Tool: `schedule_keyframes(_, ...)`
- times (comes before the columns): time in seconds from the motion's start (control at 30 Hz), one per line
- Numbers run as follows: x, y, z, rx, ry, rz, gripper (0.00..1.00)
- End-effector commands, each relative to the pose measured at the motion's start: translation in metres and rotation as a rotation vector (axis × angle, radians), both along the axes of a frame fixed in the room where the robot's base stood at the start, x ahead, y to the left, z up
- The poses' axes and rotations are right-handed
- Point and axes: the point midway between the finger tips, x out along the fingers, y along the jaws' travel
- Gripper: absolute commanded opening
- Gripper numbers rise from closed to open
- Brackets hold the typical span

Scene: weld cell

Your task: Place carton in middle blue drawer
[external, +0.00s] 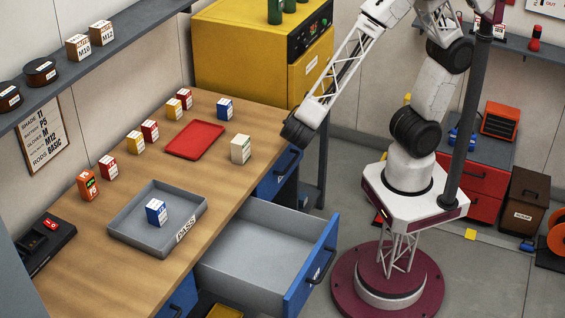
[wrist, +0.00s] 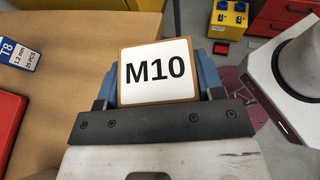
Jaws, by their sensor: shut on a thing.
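My gripper (wrist: 157,82) is shut on a carton (wrist: 155,72) with brown edges and a white M10 label, its blue fingers on either side. In the external view the wrist end of my arm is above the far right edge of the workbench; the fingers and held carton cannot be made out there. The middle blue drawer (external: 322,262) is pulled open at the bench's front, with a bare grey inside. It lies nearer the camera than my wrist, below bench height. Another blue drawer (external: 275,183) beyond it looks shut.
A cream carton (external: 241,149) stands on the workbench (external: 95,265) near its edge. A red tray (external: 195,140), a blue box (external: 224,109) and a grey PASS tray (external: 125,228) holding another blue box are also there. Several small boxes line the back. A dark post (external: 469,120) stands beside my base.

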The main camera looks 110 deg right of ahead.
Motion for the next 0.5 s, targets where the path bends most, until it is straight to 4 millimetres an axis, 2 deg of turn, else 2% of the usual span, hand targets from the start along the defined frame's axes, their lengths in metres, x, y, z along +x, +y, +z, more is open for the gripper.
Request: schedule_keyframes(0.5, 0.016, 0.038, -0.011, 0.0, 0.003, -0.424, 0.23)
